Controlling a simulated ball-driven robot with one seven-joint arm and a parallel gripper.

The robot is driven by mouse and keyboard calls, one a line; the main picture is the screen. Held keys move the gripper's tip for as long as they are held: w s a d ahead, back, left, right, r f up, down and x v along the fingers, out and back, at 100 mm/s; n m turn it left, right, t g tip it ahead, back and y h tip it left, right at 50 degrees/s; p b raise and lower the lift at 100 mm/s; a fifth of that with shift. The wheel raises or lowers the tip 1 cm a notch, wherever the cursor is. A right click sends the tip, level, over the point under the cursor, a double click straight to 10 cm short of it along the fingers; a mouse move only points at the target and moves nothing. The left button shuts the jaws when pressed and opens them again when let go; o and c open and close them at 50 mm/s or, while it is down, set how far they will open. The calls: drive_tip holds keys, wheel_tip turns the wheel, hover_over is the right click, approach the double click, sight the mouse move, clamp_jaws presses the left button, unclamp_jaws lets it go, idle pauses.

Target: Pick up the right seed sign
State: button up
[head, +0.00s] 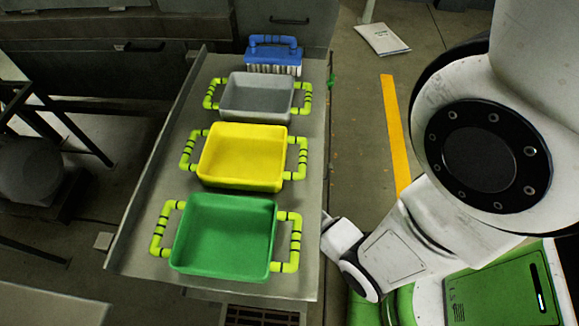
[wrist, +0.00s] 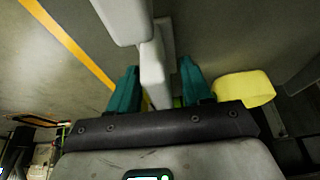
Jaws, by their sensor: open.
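My gripper (wrist: 158,68) shows in the wrist view as two teal fingers set apart, so it is open. A pale grey, blocky piece (wrist: 155,75) shows in the gap between the fingers; I cannot tell what it is or whether a finger touches it. I cannot make out a seed sign for certain in either view. In the head view my white arm fills the right side, and my gripper is not clearly visible there.
A metal table (head: 150,215) holds green (head: 222,240), yellow (head: 243,157) and grey (head: 256,98) trays with lime handles, and a blue-handled brush (head: 273,55). A white packet (head: 383,39) lies on the floor near an orange stripe (head: 394,130). A yellow object (wrist: 245,88) shows right of the fingers.

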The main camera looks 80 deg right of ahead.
drive_tip(key=shift+d+f, duration=0.1)
drive_tip(key=shift+f, duration=0.15)
drive_tip(key=shift+c, duration=0.2)
clamp_jaws()
idle(0.3)
